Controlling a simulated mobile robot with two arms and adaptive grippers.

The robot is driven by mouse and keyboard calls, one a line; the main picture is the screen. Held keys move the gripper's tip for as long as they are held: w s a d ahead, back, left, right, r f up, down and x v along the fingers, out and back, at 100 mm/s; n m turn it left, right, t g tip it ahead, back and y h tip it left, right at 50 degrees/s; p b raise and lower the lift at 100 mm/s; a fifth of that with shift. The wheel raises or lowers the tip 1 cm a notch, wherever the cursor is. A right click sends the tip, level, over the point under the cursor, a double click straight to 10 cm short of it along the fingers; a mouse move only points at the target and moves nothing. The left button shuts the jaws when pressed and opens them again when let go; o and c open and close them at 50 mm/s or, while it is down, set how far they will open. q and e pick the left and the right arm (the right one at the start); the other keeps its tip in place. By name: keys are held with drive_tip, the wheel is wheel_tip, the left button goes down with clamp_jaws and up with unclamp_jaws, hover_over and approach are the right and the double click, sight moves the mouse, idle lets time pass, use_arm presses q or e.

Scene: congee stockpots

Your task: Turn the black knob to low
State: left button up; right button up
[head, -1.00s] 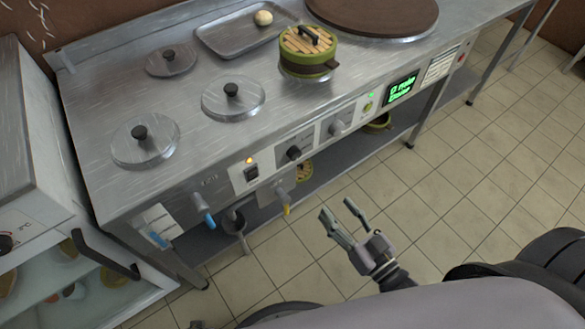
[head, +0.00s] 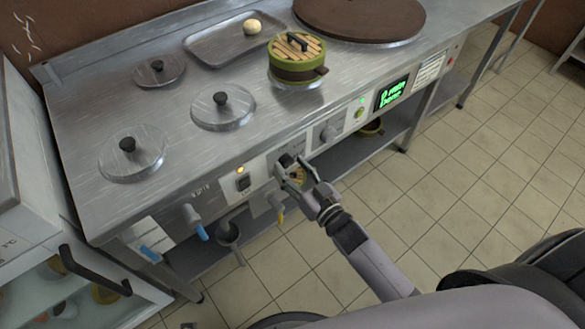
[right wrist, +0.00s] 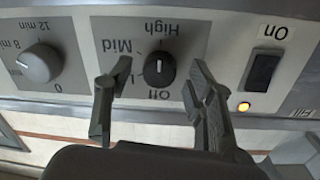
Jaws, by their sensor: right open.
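The black knob (right wrist: 159,70) sits on a grey dial plate on the stove's front panel. In the right wrist view the panel is upside down, with "High", "Mid" and "Off" readable around the knob and another label partly hidden by a finger. The knob bears a pale mark; I cannot tell for sure which label it points at. My right gripper (right wrist: 154,78) is open, one finger on each side of the knob, with gaps to both. In the head view my right gripper (head: 289,172) reaches the panel and partly covers the knob (head: 286,160). My left gripper is not in view.
A grey timer knob (right wrist: 40,62) and a switch with a lit amber lamp (right wrist: 262,72) flank the knob. Below the panel are a blue-handled tap (head: 196,224) and a yellow-handled tap (head: 278,205). A green steamer (head: 297,60) stands on the stove top.

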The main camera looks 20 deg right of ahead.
drive_tip(key=shift+w, duration=0.15)
drive_tip(key=shift+c, duration=0.4)
drive_tip(key=c, duration=1.1)
